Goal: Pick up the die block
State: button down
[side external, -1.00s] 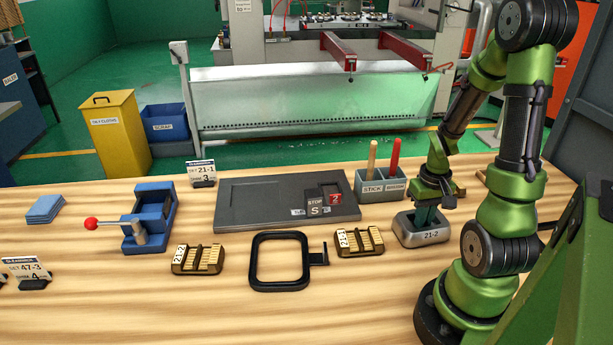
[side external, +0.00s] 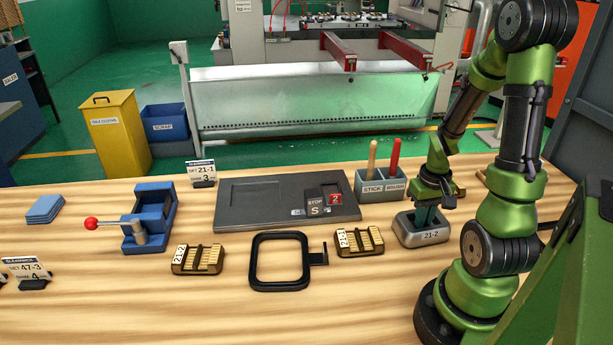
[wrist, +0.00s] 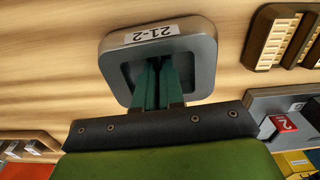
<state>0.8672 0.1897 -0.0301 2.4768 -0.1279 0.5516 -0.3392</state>
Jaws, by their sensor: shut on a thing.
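The die block (side external: 408,232) is a grey metal block with rounded corners, a recessed top and a white label reading 21-2. It sits on the wooden bench at the right, in front of my arm. It also shows in the wrist view (wrist: 203,50). My gripper (side external: 427,214) points down into the recess. Its green fingers (wrist: 156,66) are close together inside the block's rim and shut on the block. The part they grip is hidden by the fingers. The block appears to rest on the bench.
A brass piece marked 21-1 (side external: 360,242) lies left of the block. A black frame (side external: 255,262) with a side handle is farther left. A grey holder (side external: 381,187) with two sticks stands behind, beside a dark tray (side external: 245,217). Bare bench lies in front.

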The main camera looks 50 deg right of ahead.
jog(key=shift+r, duration=0.1)
notch_tip(320, 180, up, 17)
dwell(1.6)
